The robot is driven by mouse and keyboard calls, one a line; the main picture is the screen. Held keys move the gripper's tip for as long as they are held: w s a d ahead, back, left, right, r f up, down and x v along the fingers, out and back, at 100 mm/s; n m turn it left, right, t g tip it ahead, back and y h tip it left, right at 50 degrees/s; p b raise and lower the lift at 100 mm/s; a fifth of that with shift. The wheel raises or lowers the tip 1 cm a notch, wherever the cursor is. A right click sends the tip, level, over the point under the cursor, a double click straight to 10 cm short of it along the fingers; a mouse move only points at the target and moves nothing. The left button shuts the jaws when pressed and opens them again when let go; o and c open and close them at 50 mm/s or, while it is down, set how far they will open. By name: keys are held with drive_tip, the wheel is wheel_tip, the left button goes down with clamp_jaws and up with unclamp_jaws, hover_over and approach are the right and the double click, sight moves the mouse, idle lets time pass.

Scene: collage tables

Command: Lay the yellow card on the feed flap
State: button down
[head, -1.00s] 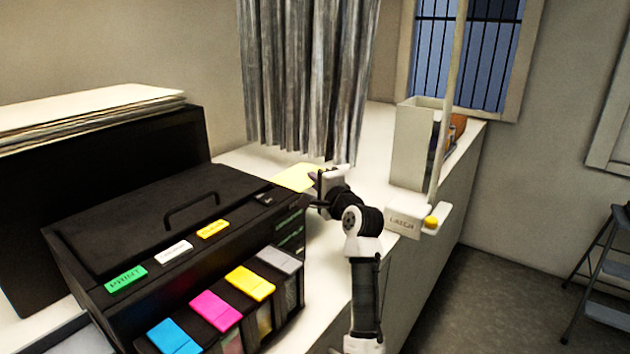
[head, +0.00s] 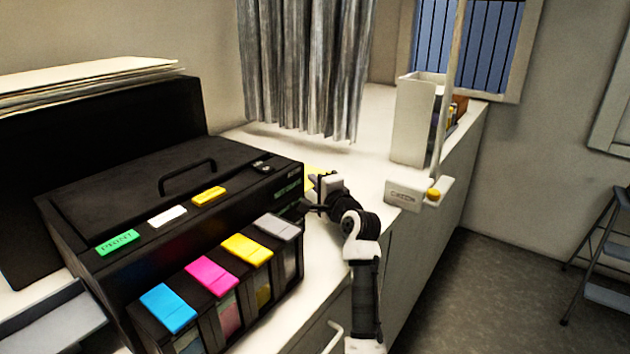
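The yellow card (head: 314,178) shows only as a small patch behind the right end of the black printer (head: 110,200); the printer hides the rest. My gripper (head: 318,187) is beside that end, at the card's near edge. It seems shut on the card, though its fingertips are small and partly hidden. I cannot make out the feed flap; the printer may hide it. I cannot tell whether the card touches anything below it.
Colored ink tanks (head: 215,275) line the printer's front. A grey tray (head: 55,325) juts out at lower left. A latch block (head: 405,195) with a post and a white file holder (head: 412,130) stand to the right. The white counter (head: 375,135) is bare behind my gripper.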

drive_tip(key=shift+f, duration=0.1)
drive_tip(key=c, duration=1.6)
unclamp_jaws()
drive_tip(key=b+v, duration=0.4)
drive_tip(key=v, duration=1)
